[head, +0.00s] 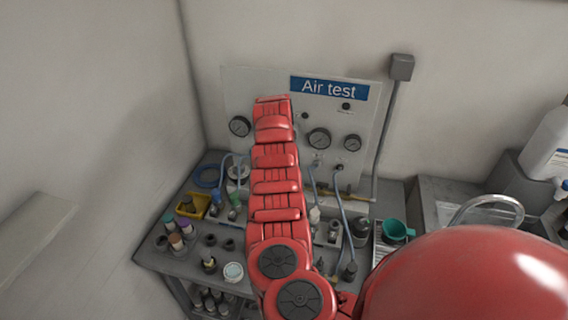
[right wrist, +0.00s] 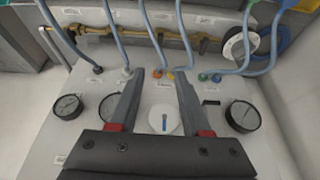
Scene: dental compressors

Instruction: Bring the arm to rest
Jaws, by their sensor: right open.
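My right arm (head: 275,185), red and segmented, reaches up from the bottom middle of the head view to the front of the "Air test" panel (head: 240,88). Its gripper is hidden behind the arm there. In the right wrist view my right gripper (right wrist: 159,76) is open, its two dark fingers apart with nothing held. Between the fingers is a white round dial (right wrist: 163,118) with a blue mark on the panel face. Whether the fingers touch the panel cannot be told. My left gripper is not in view.
Gauges (head: 319,138) and blue hoses (head: 343,215) surround the arm's end. The grey bench (head: 160,262) below holds bottles, a yellow bin (head: 193,206) and a green cup (head: 397,230). A grey post (head: 388,130) stands right of the panel. Open wall lies above.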

